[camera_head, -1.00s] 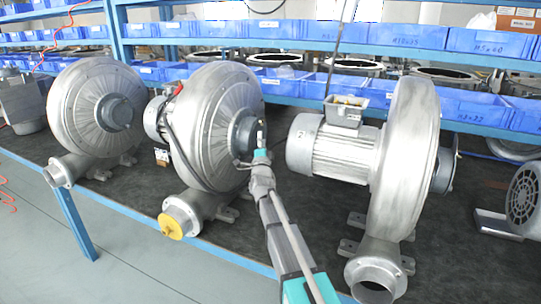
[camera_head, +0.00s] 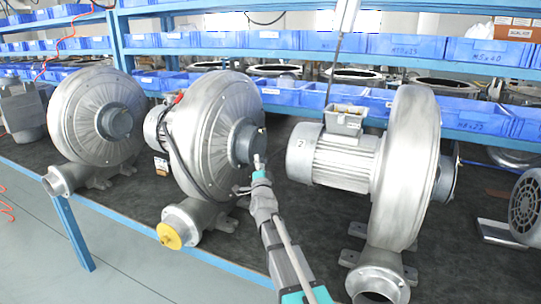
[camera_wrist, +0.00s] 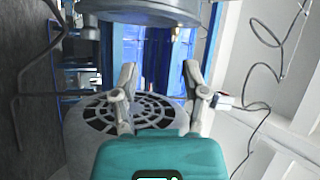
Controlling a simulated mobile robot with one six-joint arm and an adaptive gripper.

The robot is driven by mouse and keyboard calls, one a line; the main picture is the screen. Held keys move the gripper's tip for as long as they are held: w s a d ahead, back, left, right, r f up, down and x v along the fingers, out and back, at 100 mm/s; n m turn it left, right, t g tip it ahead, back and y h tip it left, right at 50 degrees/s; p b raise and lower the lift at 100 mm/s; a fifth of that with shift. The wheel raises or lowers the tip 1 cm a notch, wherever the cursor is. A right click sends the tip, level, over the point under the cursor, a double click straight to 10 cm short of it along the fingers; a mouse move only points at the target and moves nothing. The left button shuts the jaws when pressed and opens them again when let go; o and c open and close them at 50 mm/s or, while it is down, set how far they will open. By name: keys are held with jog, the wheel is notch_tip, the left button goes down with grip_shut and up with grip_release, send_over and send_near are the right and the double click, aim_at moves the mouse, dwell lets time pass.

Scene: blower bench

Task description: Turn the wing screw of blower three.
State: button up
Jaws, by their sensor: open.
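Three grey metal blowers stand on the bench: a left one (camera_head: 85,130), a middle one (camera_head: 200,110) and a right one (camera_head: 415,150). A "2" shows on the right blower's motor; I cannot read a "3" on any. The middle blower has a round hub (camera_head: 245,142) in front and a yellow cap (camera_head: 169,236) on its outlet. My gripper (camera_head: 258,166) is open and empty, just below and in front of that hub. In the wrist view its fingers (camera_wrist: 160,72) stand apart below a round metal part (camera_wrist: 140,10). I cannot make out the wing screw clearly.
Rows of blue bins (camera_head: 400,45) fill the shelves behind the blowers. A blue bench edge (camera_head: 130,212) runs along the front. A grey motor (camera_head: 525,205) stands at the far right. Dark bench surface (camera_head: 300,215) lies bare between the middle and right blowers.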

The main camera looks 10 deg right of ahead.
jog(key=s+d+r+n+g+y+p, duration=0.1)
jog(key=s+r+n+g+y+p, duration=0.1)
jog(key=n+g+p, duration=0.7)
jog(key=s+d+r+n+g+y+p, duration=0.2)
jog(key=n+g+p, duration=0.8)
jog(key=p, duration=0.9)
jog(key=shift+s+g+y, duration=0.35)
jog(key=shift+g+y, duration=0.55)
jog(key=shift+g, duration=0.5)
jog(key=shift+r, duration=0.1)
jog(key=s+f+m+h+b, duration=0.2)
jog(key=s+f, duration=0.1)
jog(key=s, duration=1.2)
jog(key=s+f+m+h+b, duration=0.1)
jog(key=s+f+m+b, duration=0.1)
jog(key=s, duration=1.3)
jog(key=shift+s+d+f+h+b, duration=0.2)
jog(key=shift+f+h+b, duration=0.2)
jog(key=shift+f+b, duration=0.35)
